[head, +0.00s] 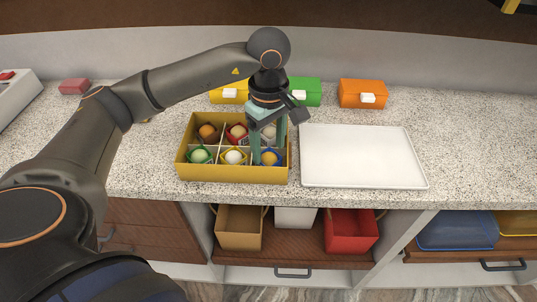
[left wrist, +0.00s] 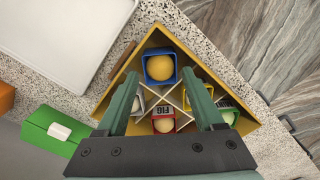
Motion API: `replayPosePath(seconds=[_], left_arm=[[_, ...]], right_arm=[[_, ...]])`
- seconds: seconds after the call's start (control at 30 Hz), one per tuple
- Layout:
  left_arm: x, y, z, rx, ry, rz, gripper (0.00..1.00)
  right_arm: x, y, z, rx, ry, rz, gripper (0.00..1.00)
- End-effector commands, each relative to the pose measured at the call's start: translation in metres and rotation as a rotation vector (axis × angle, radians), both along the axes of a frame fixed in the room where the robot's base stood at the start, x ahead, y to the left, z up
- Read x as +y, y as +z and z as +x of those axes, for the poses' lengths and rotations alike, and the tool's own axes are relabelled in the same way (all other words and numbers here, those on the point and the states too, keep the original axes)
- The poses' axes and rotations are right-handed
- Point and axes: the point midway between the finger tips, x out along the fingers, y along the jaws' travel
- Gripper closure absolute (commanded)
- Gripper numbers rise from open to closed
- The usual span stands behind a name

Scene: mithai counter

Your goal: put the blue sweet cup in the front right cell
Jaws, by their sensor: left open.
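The blue sweet cup (head: 270,160) with a yellow-orange ball sits in the front right cell of the yellow divided box (head: 235,174). In the left wrist view the cup (left wrist: 160,80) is in the box's corner, looking level. My left gripper (head: 268,153) points down over that cell, open. In the left wrist view its fingers (left wrist: 160,76) are apart on either side of the cup, with a visible gap. I cannot tell the exact fingertip height. My gripper partly hides the back right cell. My right gripper is not in view.
The box's other cells hold cups, including a green one (head: 200,157) and a red one (head: 237,131). A white tray (head: 415,170) lies empty to the right. Yellow (head: 226,94), green (head: 306,90) and orange (head: 362,92) boxes stand behind. The far right counter is clear.

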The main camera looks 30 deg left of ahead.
Motion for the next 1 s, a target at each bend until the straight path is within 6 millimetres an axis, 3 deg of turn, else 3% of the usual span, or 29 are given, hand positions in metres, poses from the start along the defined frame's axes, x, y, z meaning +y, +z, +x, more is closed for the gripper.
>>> replayPosePath(seconds=[0.2, 0.4, 1.0], left_arm=[[-0.001, 0.051, 0.001, -0.005, -0.001, 0.0, 0.31], [0.0, 0.076, 0.0, -0.001, 0.001, 0.0, 0.31], [0.0, 0.081, 0.0, 0.001, 0.0, 0.0, 0.31]], right_arm=[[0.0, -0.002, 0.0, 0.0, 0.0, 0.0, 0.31], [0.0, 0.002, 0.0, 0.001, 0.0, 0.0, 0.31], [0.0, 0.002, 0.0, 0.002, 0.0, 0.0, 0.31]])
